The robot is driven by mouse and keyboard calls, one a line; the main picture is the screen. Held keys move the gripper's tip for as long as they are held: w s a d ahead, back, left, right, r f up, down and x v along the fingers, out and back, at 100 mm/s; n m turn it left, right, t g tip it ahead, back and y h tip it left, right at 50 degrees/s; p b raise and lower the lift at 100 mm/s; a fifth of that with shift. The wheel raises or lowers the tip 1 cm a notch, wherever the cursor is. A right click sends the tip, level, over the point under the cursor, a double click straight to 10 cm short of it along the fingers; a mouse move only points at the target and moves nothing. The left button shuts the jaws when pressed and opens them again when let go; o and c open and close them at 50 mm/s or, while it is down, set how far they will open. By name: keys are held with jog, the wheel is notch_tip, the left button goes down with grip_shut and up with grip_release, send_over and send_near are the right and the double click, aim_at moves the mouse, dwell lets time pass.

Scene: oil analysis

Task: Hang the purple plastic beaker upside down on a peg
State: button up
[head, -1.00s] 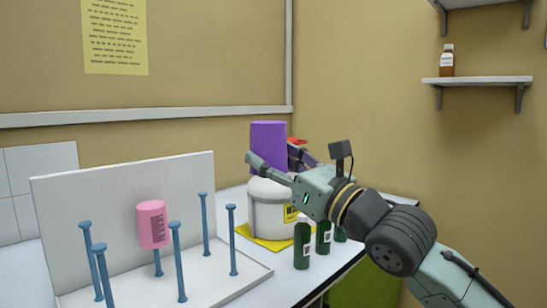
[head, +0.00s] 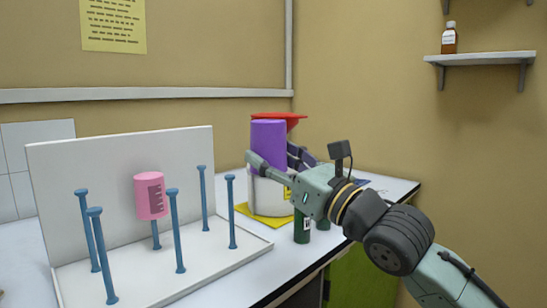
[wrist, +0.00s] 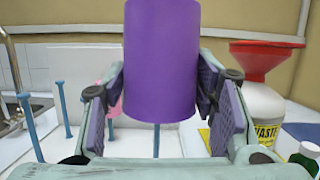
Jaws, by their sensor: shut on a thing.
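The purple beaker (head: 268,146) is held up in my gripper (head: 270,158), nearly upright, with a closed-looking end on top in the head view. In the wrist view, the beaker (wrist: 161,55) sits between the two finger pads, which are shut on its sides. Its inside is hidden. Several blue pegs (head: 204,200) rise from a white rack (head: 110,150) at the left. A pink beaker (head: 151,196) hangs upside down on one peg. The purple beaker is right of the rack in the head view. One peg (wrist: 156,142) shows below the beaker in the wrist view.
A white waste container (wrist: 263,105) with a red funnel (head: 290,117) stands on a yellow mat (head: 262,212) behind my gripper. A green bottle (head: 303,230) is near the counter edge. A sink tap (wrist: 10,65) shows at the left of the wrist view.

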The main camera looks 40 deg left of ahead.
send_over(232, 198)
jog(key=shift+d+p, duration=0.3)
jog(key=shift+p, duration=0.05)
dwell(0.5)
jog(key=shift+f, duration=0.1)
dwell(0.5)
jog(key=shift+f+b, duration=1.9)
jog(key=shift+f, duration=1.2)
jog(key=shift+f, duration=0.1)
jog(key=shift+f+b, duration=1.65)
jog(key=shift+f, duration=0.65)
jog(key=o, duration=1.3)
